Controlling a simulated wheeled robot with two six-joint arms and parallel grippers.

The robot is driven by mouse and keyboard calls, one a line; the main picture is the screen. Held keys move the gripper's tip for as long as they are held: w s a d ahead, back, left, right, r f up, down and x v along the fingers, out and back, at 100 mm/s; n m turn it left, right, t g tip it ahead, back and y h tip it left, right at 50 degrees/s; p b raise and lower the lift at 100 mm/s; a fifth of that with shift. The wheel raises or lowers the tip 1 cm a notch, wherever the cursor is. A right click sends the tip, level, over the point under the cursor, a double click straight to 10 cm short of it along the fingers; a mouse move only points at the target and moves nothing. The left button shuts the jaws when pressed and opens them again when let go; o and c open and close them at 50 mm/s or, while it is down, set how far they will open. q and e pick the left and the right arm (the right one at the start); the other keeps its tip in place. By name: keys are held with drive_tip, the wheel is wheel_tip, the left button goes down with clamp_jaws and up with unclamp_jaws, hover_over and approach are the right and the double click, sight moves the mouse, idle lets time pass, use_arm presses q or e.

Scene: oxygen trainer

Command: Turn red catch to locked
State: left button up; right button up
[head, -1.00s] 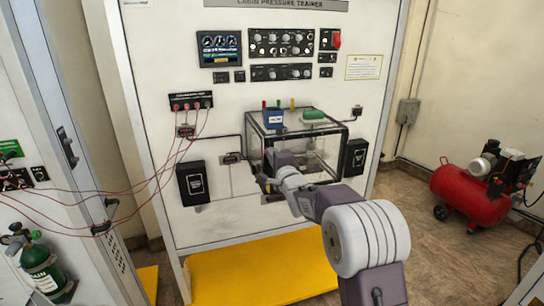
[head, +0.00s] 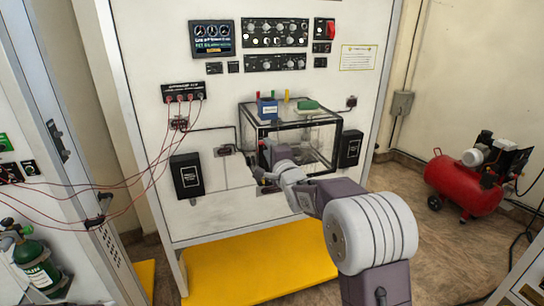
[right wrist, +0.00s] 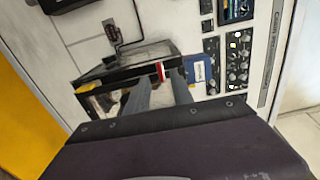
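A clear box (head: 312,148) with dark edges is fixed to the white trainer panel. A small upright red catch (head: 258,97) shows at its top left, beside a green and a yellow one. My right gripper (head: 262,166) is in front of the box's lower left side in the head view, below the red catch and apart from it. In the right wrist view, its two grey fingers (right wrist: 160,92) stand apart. A red and white part (right wrist: 160,72) shows beyond the gap between them; I cannot tell whether it is the catch. My left gripper is out of view.
A blue block (head: 267,108) and a green block (head: 308,105) sit on the box. Black holders (head: 187,176) (head: 350,148) flank it. Red leads (head: 160,140) hang at the left. A yellow platform (head: 262,262) lies below. A red compressor (head: 465,187) stands at the right.

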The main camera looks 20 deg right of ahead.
drive_tip(key=s+b, duration=0.1)
drive_tip(key=s, duration=0.6)
drive_tip(key=shift+b, duration=0.3)
drive_tip(key=shift+d, duration=0.15)
drive_tip(key=s+a+f+n+g, duration=0.25)
drive_tip(key=s+f+g, duration=0.2)
drive_tip(key=f, duration=0.55)
drive_tip(key=s+a+f+n+g, duration=0.1)
drive_tip(key=s+f+n+g, duration=0.2)
drive_tip(key=s+f, duration=0.45)
drive_tip(key=s+f+n+g, duration=0.4)
drive_tip(key=s+f+n, duration=0.2)
drive_tip(key=s, duration=0.3)
drive_tip(key=s+f+n+g, duration=0.5)
drive_tip(key=s+f+n, duration=0.1)
drive_tip(key=s, duration=0.3)
drive_tip(key=shift+s+f, duration=0.4)
drive_tip(key=shift+f, duration=0.4)
